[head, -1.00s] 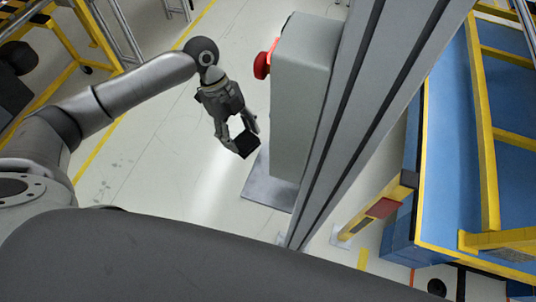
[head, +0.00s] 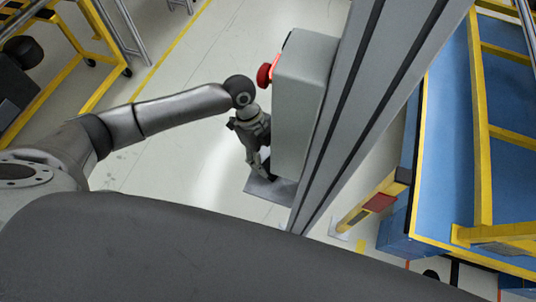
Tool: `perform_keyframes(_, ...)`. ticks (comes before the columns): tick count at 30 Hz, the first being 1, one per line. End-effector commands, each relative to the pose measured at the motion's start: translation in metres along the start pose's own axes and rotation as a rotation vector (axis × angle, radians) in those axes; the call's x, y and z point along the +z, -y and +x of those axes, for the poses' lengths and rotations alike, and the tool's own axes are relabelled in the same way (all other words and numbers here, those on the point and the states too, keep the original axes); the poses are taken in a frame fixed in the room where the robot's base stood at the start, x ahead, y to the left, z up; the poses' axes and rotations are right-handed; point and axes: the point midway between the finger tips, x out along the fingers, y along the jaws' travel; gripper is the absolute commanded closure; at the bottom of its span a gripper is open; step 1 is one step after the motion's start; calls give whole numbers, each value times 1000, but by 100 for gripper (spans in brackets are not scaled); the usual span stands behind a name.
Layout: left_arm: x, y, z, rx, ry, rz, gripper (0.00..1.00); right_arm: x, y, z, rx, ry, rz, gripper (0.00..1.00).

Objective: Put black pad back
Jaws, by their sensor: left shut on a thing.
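My left gripper (head: 259,168) is shut on the black pad (head: 268,174), which is small, dark and partly hidden by the fingers and by the grey box. The gripper points down, close beside the left side of the grey box (head: 302,110), near its lower end. I cannot tell whether the pad touches the box. A red round button (head: 264,75) sticks out from the upper left of the box. My right gripper is not in view.
A tall grey profile post (head: 350,110) stands right behind the box, above a flat grey base plate (head: 270,190). A blue and yellow frame (head: 450,160) fills the right side. A yellow rack (head: 95,90) stands at upper left. Pale floor between is clear.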

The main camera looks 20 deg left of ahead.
Motion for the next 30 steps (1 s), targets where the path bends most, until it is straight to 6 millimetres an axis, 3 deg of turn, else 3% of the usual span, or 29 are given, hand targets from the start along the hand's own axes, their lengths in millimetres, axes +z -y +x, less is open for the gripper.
perform_keyframes(4, 1, 0, 2, 0, 0, 0, 61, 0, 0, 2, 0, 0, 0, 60)
perform_keyframes(5, 1, 0, 2, 0, 0, 0, 39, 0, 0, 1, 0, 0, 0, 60)
perform_keyframes(9, 1, 0, 1, 0, 0, 0, 21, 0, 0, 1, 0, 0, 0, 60)
perform_keyframes(22, 1, 1, -5, -2, 1, 0, 20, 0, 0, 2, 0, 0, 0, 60)
perform_keyframes(26, 2, 1, -23, -4, 2, 1, 20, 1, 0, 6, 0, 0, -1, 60)
perform_keyframes(30, 2, 1, -54, -5, 3, 1, 20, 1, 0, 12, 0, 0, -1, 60)
